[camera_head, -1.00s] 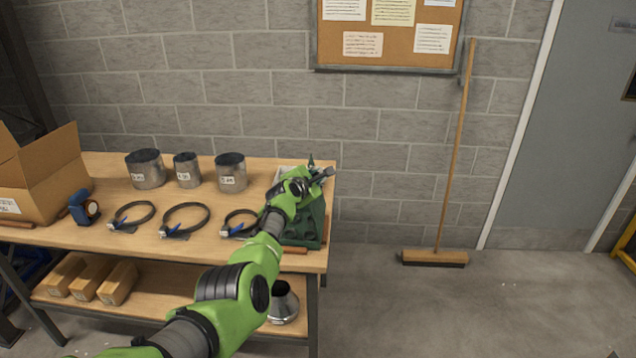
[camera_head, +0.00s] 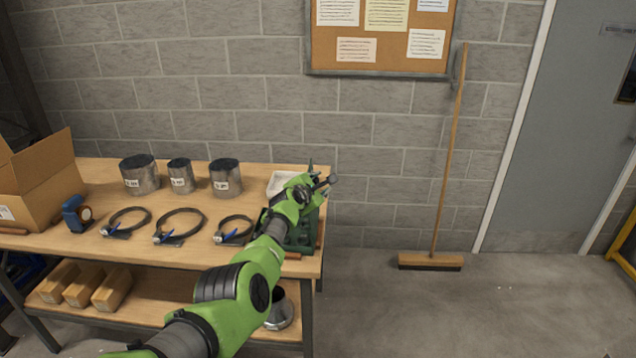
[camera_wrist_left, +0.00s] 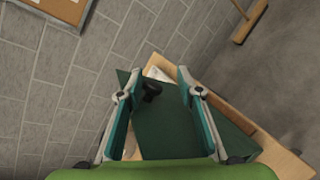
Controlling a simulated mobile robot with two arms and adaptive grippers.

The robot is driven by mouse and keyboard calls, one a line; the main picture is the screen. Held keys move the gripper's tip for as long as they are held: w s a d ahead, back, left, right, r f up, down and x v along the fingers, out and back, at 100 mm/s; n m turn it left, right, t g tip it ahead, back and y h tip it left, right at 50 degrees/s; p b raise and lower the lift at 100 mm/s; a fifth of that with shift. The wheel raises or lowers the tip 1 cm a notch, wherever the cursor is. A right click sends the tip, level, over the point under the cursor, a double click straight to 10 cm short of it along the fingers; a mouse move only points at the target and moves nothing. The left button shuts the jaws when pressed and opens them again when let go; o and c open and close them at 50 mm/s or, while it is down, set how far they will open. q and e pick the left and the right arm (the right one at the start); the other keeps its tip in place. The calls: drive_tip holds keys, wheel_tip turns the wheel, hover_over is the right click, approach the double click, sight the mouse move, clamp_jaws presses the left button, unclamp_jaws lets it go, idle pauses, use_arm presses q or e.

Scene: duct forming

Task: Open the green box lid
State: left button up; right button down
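The green box (camera_head: 302,238) is at the right end of the wooden workbench, partly hidden behind my left arm. In the left wrist view its dark green surface (camera_wrist_left: 168,122) lies between and beyond the fingers, with a small black part (camera_wrist_left: 151,90) near its upper edge. I cannot tell how far its lid is raised. My left gripper (camera_head: 324,184) is above the far right part of the box. In the left wrist view its fingers (camera_wrist_left: 158,76) are apart with nothing gripped between them; contact with the box is unclear. My right gripper is not in view.
A white item (camera_head: 283,184) lies behind my gripper on the bench (camera_head: 75,243). Metal duct pieces (camera_head: 226,178), clamps (camera_head: 180,226), a blue tool (camera_head: 75,214) and a cardboard box (camera_head: 40,185) stand to the left. A broom (camera_head: 432,261) leans on the wall; floor right of the bench is clear.

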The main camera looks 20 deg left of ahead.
use_arm(q)
drive_tip(key=shift+a+r, duration=0.1)
drive_tip(key=shift+a, duration=0.1)
drive_tip(key=v, duration=1.2)
drive_tip(key=shift+d, duration=0.15)
idle(0.6)
